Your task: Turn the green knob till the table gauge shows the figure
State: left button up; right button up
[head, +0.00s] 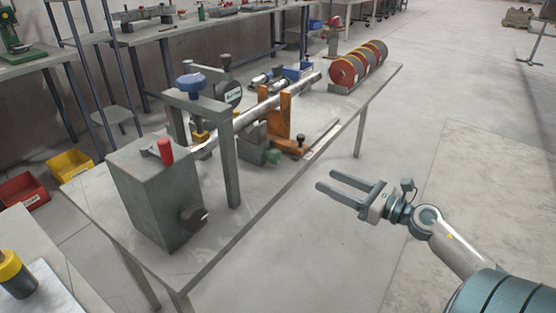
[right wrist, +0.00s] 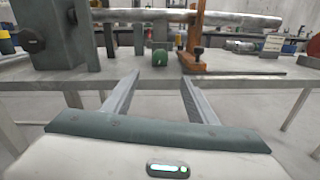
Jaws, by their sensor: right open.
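The green knob (head: 272,156) sits low on the front side of the machine on the grey table, beneath the long metal shaft (head: 245,115). The knob also shows in the right wrist view (right wrist: 159,57), roughly between my finger lines and farther off. A round dark dial (head: 231,93) stands behind the shaft; I cannot read a figure on it and cannot tell whether it is the table gauge. My right gripper (head: 325,180) is open and empty, off the table's front edge, to the right of the knob and apart from it. My left gripper is not in view.
An orange bracket (head: 287,117) rises just behind the knob. A grey box with a red handle (head: 166,152) and a dark knob (head: 192,217) stands at the left. Red discs (head: 347,71) stand at the table's far end. The floor around my right gripper is clear.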

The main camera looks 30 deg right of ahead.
jog(key=shift+w, duration=0.1)
jog(key=p, duration=0.2)
send_near(279, 158)
jog(key=w, duration=0.1)
jog(key=p+x, duration=0.1)
jog(key=x, duration=0.5)
jog(key=shift+a+r, duration=0.1)
jog(key=shift+a, duration=0.15)
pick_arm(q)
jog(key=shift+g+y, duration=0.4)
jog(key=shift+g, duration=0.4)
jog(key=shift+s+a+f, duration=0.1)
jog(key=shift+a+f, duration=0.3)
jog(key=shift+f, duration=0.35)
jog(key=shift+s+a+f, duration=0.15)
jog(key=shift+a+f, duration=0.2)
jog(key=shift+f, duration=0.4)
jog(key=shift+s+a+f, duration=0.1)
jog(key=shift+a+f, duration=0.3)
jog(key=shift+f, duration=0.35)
pick_arm(e)
jog(key=shift+x, duration=1)
pick_arm(q)
jog(key=shift+p, duration=0.3)
pick_arm(e)
jog(key=c, duration=1.1)
